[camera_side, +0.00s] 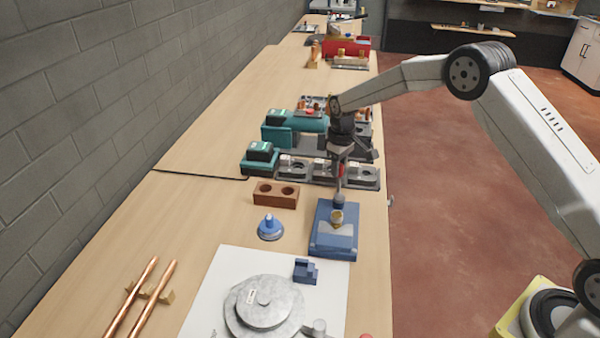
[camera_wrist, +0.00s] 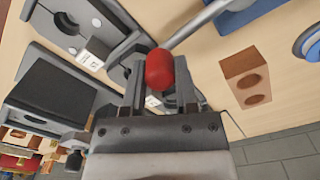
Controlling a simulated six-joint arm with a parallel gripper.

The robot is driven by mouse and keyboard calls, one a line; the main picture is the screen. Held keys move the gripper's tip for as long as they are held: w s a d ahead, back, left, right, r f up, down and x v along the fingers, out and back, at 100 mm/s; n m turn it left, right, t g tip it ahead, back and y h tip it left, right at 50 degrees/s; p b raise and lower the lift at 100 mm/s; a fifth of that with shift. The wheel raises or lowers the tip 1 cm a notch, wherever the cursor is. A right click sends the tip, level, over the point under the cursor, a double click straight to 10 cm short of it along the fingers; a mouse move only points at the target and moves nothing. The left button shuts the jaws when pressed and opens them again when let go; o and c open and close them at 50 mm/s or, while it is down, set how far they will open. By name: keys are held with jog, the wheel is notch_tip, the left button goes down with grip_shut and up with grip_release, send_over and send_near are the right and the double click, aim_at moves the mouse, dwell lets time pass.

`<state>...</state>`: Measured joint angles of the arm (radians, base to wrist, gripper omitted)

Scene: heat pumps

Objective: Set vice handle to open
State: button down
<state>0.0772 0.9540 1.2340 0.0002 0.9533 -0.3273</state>
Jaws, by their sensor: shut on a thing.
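My gripper (camera_side: 341,168) reaches down over the row of grey vices (camera_side: 294,168), behind the blue block. In the wrist view my gripper (camera_wrist: 160,85) is shut on a red rounded knob (camera_wrist: 160,68), which sits between its two fingers. I take this knob to be the end of the vice handle. A silver bar (camera_wrist: 200,22) runs from near the knob to the upper right. The fingers hide part of the knob and its joint. In the side view only a little red shows by the fingers, and I cannot tell the handle's angle there.
The blue block (camera_side: 322,238) stands just in front, with a yellowish fitting on it. A brown block with two holes (camera_side: 276,195) and a blue round piece (camera_side: 270,228) lie to its left. Teal tools (camera_side: 262,158) stand behind. Copper pipes (camera_side: 140,297) lie front left.

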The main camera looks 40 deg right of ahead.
jog(key=a+n, duration=0.1)
jog(key=w+a+n, duration=0.1)
jog(key=n, duration=0.1)
jog(key=shift+w+a+n, duration=0.15)
jog(key=shift+n, duration=0.15)
jog(key=shift+w+a+n, duration=0.15)
jog(key=shift+a+n, duration=0.65)
jog(key=shift+n, duration=0.3)
jog(key=shift+w+a+n, duration=0.15)
jog(key=shift+a+n, duration=0.65)
jog(key=shift+n, duration=0.3)
jog(key=shift+c, duration=1.9)
grip_release()
jog(key=shift+d+r, duration=0.1)
notch_tip(320, 180, up, 8)
jog(key=shift+s, duration=0.1)
